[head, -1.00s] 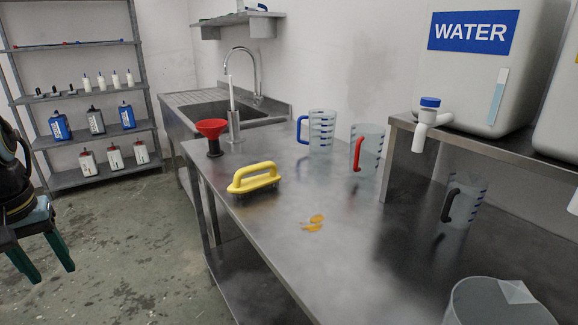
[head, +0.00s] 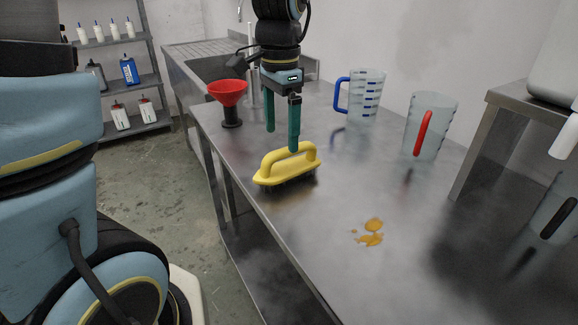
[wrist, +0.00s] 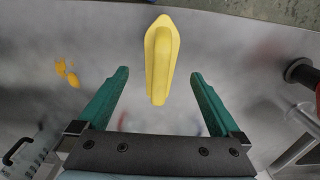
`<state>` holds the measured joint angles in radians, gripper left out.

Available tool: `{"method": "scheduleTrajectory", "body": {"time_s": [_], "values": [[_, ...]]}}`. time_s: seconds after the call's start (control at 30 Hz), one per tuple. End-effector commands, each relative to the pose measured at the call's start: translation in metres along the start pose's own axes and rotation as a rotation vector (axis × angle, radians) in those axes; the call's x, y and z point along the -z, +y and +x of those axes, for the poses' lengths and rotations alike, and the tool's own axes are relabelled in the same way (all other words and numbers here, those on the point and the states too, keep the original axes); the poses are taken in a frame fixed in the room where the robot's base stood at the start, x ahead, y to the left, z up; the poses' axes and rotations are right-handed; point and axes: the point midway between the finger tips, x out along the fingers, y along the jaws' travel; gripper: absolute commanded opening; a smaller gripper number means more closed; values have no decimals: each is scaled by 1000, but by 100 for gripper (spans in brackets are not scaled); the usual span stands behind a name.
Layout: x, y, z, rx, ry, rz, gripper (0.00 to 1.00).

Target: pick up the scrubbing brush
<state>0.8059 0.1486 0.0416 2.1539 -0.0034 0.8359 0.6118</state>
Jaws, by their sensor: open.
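The yellow scrubbing brush (head: 288,166) lies on the metal table near its left edge, with its loop handle up. My gripper (head: 282,142) hangs over the table just above and behind the brush, its green fingers pointing down. The fingers are open with nothing between them. In the wrist view the brush (wrist: 161,60) lies ahead of the fingertips of my gripper (wrist: 159,73), centred on the gap between them. I cannot tell whether a finger touches the handle.
A red funnel (head: 228,97) stands left of my gripper. A blue-handled jug (head: 366,95) and a red-handled jug (head: 436,128) stand to the right. An orange spill (head: 371,232) lies on the steel table (head: 320,225) in front. The table around the brush is otherwise clear.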

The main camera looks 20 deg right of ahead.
Motion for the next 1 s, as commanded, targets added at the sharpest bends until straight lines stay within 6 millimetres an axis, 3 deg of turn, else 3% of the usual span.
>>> {"method": "scheduleTrajectory", "body": {"time_s": [0.2,0.47,0.7,1.0], "values": [[-1,0,34,-3,-5,-3,100],[0,0,52,-3,-5,-4,100],[4,-1,86,-3,-4,-5,100],[4,-1,96,-1,0,-5,100]]}}
